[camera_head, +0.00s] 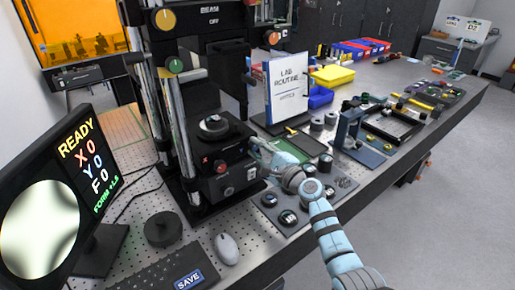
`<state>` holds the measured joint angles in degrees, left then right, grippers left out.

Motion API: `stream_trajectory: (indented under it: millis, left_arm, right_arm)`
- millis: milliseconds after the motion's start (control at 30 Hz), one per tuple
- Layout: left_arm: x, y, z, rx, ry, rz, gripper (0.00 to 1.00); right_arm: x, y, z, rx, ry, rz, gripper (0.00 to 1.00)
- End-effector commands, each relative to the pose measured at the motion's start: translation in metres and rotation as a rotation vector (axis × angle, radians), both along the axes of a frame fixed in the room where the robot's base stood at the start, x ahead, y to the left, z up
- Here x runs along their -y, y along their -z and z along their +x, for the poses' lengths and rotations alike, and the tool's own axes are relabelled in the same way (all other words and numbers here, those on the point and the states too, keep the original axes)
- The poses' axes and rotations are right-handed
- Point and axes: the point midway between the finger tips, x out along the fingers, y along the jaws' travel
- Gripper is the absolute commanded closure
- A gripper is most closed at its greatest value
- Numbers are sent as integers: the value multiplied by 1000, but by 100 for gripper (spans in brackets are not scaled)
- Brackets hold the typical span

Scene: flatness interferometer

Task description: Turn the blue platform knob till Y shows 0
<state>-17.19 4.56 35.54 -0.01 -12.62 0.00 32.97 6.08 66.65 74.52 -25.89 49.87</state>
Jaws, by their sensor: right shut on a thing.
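The monitor (75,185) at the left reads READY, X 0, Y 0 and F 0, beside a round pale fringe picture. The black platform block (213,150) stands low on the instrument, with a red knob (221,166) on its front. My right gripper (262,152) reaches in from the lower right and is shut at the block's right side, where the blue platform knob sits. The fingers hide the knob almost wholly, so its turn cannot be read. My left gripper is out of view.
A LAB ROUTINE sign (288,90) stands behind my gripper. Several dark round pieces lie on a grey mat (300,222) below my wrist. A mouse (227,248) and a keyboard (150,274) are at the front.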

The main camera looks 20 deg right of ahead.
Motion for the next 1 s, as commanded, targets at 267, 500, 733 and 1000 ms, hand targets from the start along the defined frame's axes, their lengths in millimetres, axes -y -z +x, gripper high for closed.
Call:
stream_trajectory:
  millis: [267, 500, 733, 1000]
  left_arm:
    - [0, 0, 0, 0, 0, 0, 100]
    - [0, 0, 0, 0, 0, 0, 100]
    - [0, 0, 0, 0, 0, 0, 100]
    - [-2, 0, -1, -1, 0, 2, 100]
  right_arm:
    - [0, 2, 0, -9, -1, 12, 100]
    - [0, 2, -1, -9, -1, 11, 66]
    - [0, 1, 0, -6, -1, 10, 54]
    - [6, 2, -12, -5, 0, 8, 54]
